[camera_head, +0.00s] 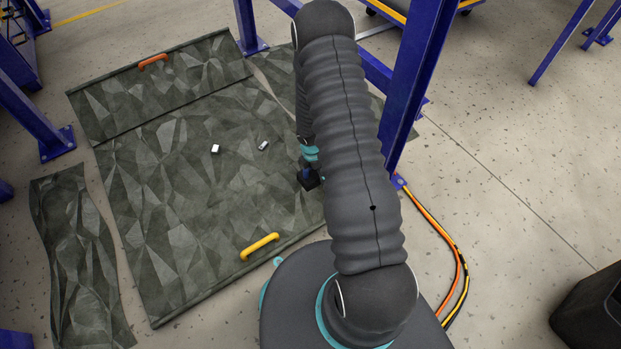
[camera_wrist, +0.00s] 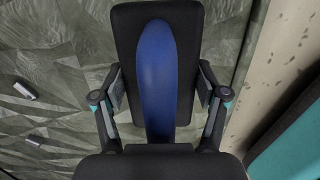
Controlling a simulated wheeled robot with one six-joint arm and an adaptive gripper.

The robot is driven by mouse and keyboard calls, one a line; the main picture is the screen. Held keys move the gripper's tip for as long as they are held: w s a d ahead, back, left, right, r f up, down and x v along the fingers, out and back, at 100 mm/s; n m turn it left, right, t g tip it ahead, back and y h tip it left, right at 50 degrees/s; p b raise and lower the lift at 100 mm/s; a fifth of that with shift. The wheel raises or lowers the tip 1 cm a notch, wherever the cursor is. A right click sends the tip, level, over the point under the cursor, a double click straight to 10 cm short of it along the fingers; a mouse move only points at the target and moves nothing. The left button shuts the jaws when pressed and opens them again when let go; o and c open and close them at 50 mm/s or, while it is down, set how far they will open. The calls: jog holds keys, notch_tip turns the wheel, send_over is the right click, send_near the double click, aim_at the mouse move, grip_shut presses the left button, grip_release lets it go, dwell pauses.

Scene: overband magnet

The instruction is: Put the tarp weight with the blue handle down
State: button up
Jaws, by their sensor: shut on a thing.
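The tarp weight is a black block (camera_wrist: 123,25) with a long blue handle (camera_wrist: 157,65) along its middle, seen in the wrist view. My gripper (camera_wrist: 159,88) is shut on the blue handle, with one finger on each side of it. The faceted green-grey tarp (camera_wrist: 60,60) lies beneath. In the head view the tarp (camera_head: 165,235) spreads over the floor left of my arm. My gripper (camera_head: 308,165) is mostly hidden behind my arm there, above the tarp's right part. I cannot tell the gap between weight and tarp.
Two small pale metal pieces (camera_head: 215,149) (camera_head: 263,145) lie on the tarp. An orange handle (camera_head: 153,61) is near its far edge and a yellow handle (camera_head: 259,246) near its front edge. Blue posts (camera_head: 410,80) stand close right of my arm. Orange cables (camera_head: 445,245) run along the floor.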

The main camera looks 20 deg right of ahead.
aim_at(312, 178)
jog(key=shift+w+a+f, duration=0.55)
jog(key=shift+w+a, duration=0.1)
jog(key=shift+f+b, duration=0.85)
jog(key=shift+f, duration=1.1)
jog(key=shift+f, duration=0.15)
jog(key=o, duration=1.8)
